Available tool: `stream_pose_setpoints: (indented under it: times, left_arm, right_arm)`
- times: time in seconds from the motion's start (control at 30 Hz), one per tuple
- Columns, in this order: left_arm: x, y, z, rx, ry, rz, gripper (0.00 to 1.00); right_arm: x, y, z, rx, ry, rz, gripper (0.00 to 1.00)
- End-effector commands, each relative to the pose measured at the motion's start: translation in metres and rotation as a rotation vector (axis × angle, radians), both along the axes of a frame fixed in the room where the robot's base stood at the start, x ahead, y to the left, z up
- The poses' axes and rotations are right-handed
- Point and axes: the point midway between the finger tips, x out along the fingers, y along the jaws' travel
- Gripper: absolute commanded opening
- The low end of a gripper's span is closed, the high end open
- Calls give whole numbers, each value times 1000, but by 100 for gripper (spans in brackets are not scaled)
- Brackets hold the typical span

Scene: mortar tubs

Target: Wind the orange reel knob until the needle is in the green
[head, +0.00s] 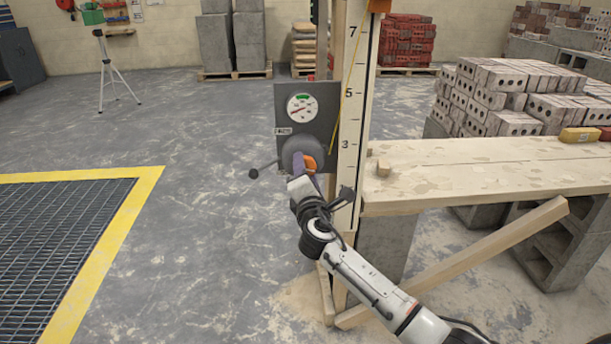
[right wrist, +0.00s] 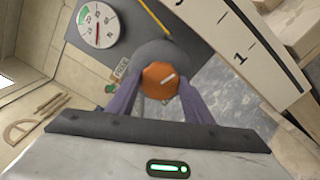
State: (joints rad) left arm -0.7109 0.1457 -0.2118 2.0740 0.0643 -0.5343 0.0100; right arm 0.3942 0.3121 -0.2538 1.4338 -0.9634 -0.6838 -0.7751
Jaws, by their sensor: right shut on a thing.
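The orange reel knob (head: 310,163) sits on the front of a round grey reel (head: 297,147) on a grey panel. My right gripper (head: 303,164) is shut on the knob. In the right wrist view the knob (right wrist: 160,80) lies between my purple fingers (right wrist: 152,95), a white mark on its face. The dial (head: 301,107) is above the reel. Its green band (head: 301,98) is at the top, and the red needle points to the lower left, outside the green. The dial (right wrist: 98,25) also shows in the right wrist view. My left gripper is out of view.
A black-ended lever (head: 254,173) sticks out left of the reel. A numbered post (head: 350,120) with a yellow line stands right of the panel. A plank bench (head: 470,170) with bricks extends right. A yellow-edged floor grate (head: 60,240) is at left; open floor lies between.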

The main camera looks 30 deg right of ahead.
Motion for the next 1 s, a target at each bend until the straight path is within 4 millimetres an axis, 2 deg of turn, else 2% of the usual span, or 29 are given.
stream_pose_setpoints:
  times: [0.4, 1.0]
  left_arm:
    - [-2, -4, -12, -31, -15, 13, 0]
    - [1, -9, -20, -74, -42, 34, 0]
  right_arm:
    - [0, 1, -4, 357, -180, 0, 24]
    - [0, 1, -4, 867, -437, -1, 24]
